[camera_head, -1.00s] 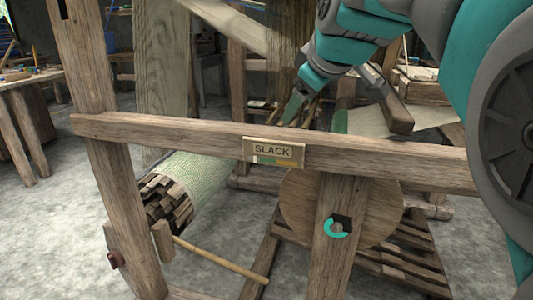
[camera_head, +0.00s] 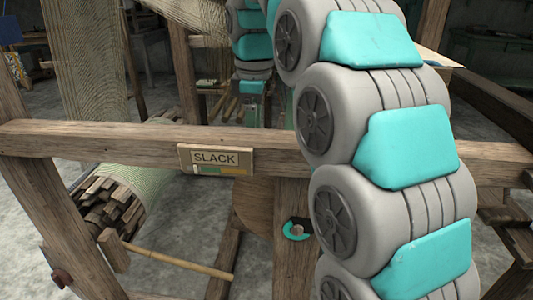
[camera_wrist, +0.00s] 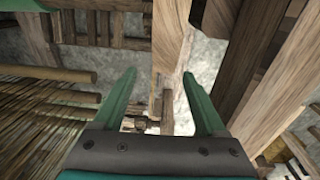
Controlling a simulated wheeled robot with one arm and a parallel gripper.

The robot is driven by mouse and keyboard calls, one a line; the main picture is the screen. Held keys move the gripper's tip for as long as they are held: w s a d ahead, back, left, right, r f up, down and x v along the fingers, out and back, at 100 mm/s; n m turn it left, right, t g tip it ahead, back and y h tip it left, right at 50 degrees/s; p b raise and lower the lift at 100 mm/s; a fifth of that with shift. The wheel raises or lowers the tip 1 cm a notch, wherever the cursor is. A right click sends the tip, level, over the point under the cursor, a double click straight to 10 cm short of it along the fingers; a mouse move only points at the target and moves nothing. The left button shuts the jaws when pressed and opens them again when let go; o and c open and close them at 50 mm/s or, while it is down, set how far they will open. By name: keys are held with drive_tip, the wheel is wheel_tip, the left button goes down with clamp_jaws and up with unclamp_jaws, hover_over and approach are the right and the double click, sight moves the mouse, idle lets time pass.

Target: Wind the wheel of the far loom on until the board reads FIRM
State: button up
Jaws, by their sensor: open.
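The board (camera_head: 215,158) on the loom's front beam reads SLACK, with a coloured strip under the word. A round wooden disc, perhaps the wheel (camera_head: 256,205), shows behind the front post; my arm and the post hide much of it. A teal ring (camera_head: 297,229) sits on that post. In the wrist view my gripper (camera_wrist: 159,75) is open, with nothing between its fingers. Wooden beams and the floor lie beyond the fingertips. In the head view my arm reaches over the front beam, and I cannot make out the fingers clearly.
A cloth-wrapped roll (camera_head: 150,180) with wooden slats lies at left, beside a wooden stick (camera_head: 180,262) with a block head. Brownish rods or threads (camera_wrist: 35,125) fill the wrist view's left. Bare floor shows at far left.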

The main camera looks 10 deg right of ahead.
drive_tip(key=shift+s+d+f+g, duration=0.15)
drive_tip(key=shift+d+f+g, duration=0.1)
drive_tip(key=shift+f+g, duration=0.2)
drive_tip(key=shift+f+b, duration=0.25)
drive_tip(key=shift+b, duration=0.1)
wheel_tip(320, 180, down, 5)
drive_tip(key=b, duration=0.3)
drive_tip(key=shift+s+r, duration=0.15)
drive_tip(key=shift+f, duration=1.2)
clamp_jaws()
